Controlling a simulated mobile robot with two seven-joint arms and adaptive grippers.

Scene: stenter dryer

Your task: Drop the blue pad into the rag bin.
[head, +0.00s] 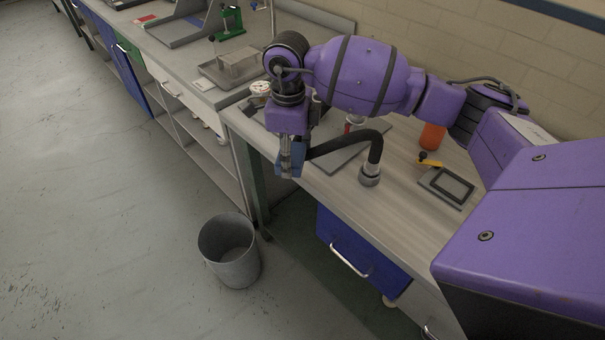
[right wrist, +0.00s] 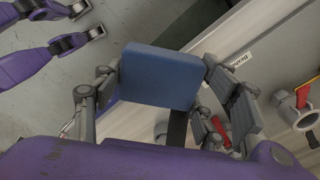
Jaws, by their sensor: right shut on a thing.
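The blue pad (right wrist: 158,76) is a flat blue block held between the fingers of my right gripper (right wrist: 165,88). In the head view, my right gripper (head: 288,158) points down with the pad (head: 297,164) at its tips, near the front edge of the bench. The rag bin (head: 231,252) is a grey round bin on the floor, open at the top; the part of its inside that shows looks empty. The pad is above the bin's height and up and to the right of it in the picture.
The wooden-topped bench (head: 400,215) carries a black bent hose (head: 375,152), an orange container (head: 432,136) and a small framed device (head: 447,186). A blue drawer unit (head: 362,250) stands below. The floor (head: 110,230) left of the bin is clear.

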